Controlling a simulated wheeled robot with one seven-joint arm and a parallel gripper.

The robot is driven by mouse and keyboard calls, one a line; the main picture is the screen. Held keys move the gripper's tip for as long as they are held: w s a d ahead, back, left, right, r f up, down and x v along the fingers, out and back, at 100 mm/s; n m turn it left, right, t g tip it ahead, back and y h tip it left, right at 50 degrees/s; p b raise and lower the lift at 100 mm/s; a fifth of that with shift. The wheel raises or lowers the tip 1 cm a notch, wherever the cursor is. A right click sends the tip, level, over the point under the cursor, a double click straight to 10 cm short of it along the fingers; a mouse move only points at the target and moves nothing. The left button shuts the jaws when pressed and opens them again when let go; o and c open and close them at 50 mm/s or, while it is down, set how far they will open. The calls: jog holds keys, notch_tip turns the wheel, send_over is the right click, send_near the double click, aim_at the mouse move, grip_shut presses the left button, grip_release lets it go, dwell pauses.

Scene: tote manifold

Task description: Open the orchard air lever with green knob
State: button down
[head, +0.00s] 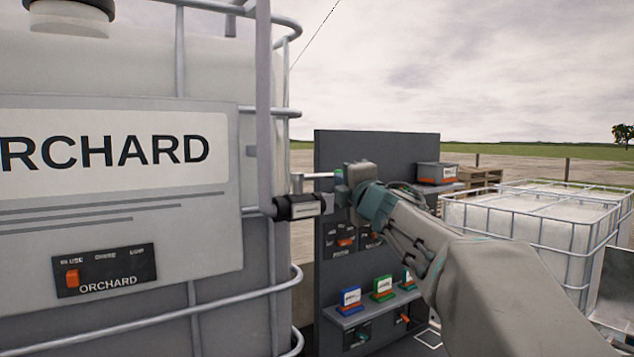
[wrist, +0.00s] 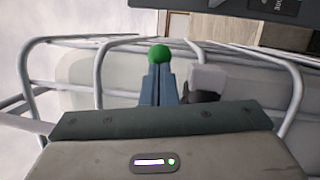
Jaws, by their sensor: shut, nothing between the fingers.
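The orchard tote (head: 120,75), a white tank in a metal cage, fills the left of the head view. A black valve body (head: 298,207) sticks out from its right side, with a pale metal lever arm (head: 318,176) above it. A small green part, apparently the knob (head: 338,174), shows at the lever's end beside my gripper (head: 345,192). In the wrist view the round green knob (wrist: 159,54) appears just past the tips of my shut fingers (wrist: 158,72). I cannot tell whether they touch it. My gripper is shut and empty; it partly hides the lever.
A dark panel (head: 378,148) with shelves and small coloured boxes stands behind my arm. An orange switch (head: 72,277) sits on the tote's label plate. More caged white totes (head: 525,220) stand at right. Cage bars (wrist: 97,75) run close around the fingers in the wrist view.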

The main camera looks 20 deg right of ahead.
jog(key=shift+w+d+r, duration=0.1)
jog(key=shift+w+d, duration=0.05)
jog(key=shift+w, duration=1)
jog(key=shift+r+p, duration=0.1)
jog(key=shift+p, duration=0.2)
jog(key=s+d+f+b, duration=0.2)
jog(key=s+d, duration=0.6)
jog(key=d, duration=0.2)
jog(key=shift+f, duration=0.15)
